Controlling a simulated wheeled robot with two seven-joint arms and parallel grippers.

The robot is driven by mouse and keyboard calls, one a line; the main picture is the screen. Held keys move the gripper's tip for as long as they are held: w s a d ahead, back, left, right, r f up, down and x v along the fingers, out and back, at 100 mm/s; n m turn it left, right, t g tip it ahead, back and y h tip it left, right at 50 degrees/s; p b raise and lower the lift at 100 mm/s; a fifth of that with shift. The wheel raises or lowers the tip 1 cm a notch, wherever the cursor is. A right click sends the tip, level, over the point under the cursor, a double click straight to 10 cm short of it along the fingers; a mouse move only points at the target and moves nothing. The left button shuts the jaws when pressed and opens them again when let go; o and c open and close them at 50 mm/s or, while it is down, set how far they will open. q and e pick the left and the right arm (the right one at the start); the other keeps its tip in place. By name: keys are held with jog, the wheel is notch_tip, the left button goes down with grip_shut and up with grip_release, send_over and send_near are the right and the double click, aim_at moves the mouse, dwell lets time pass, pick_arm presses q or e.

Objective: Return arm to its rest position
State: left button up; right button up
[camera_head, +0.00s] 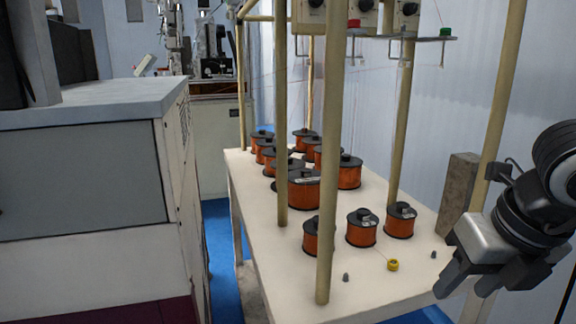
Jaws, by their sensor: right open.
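My right gripper (465,294) is at the lower right, at the right front edge of the white table (300,270). Its two fingers point down and stand apart with nothing visible between them. My right arm comes in from the right edge of the picture. My left gripper is not in the picture.
Several copper wire spools (361,228) stand on the table among tan posts (325,160). A small yellow ring (393,265) lies near the front. A brown block (458,190) stands beside my right arm. A large grey cabinet (80,160) fills the left; blue floor shows between.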

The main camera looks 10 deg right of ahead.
jog(key=s+a+n+g+y+p, duration=0.25)
jog(key=a+g+y, duration=0.25)
jog(key=a+y, duration=1)
jog(key=w+a+r+m+t+y+p, duration=0.1)
jog(key=a+r+m+t+y+p, duration=0.1)
jog(key=a+r+m+y, duration=0.35)
jog(key=w+d+f+m+t+h+p, duration=0.1)
jog(key=w+d+f+m+t+h, duration=0.2)
jog(key=m+t, duration=0.35)
jog(key=w+f+m+t+h, duration=0.25)
jog(key=m+t+h, duration=0.2)
jog(key=m, duration=0.35)
jog(key=w+d+f+m+t+h+p, duration=0.1)
jog(key=w+d+f+m+t+h, duration=0.2)
jog(key=m+t, duration=0.4)
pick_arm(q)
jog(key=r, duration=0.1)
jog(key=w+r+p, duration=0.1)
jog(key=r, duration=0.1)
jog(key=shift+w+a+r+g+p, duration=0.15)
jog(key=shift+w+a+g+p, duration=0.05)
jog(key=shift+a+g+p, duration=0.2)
pick_arm(e)
jog(key=s+f+m+g+h, duration=0.3)
jog(key=s+f+g, duration=0.1)
jog(key=f, duration=0.6)
jog(key=s+a+f+m+g+h, duration=0.1)
jog(key=s+f+m+g+h, duration=0.3)
jog(key=f, duration=0.6)
jog(key=shift+s, duration=0.85)
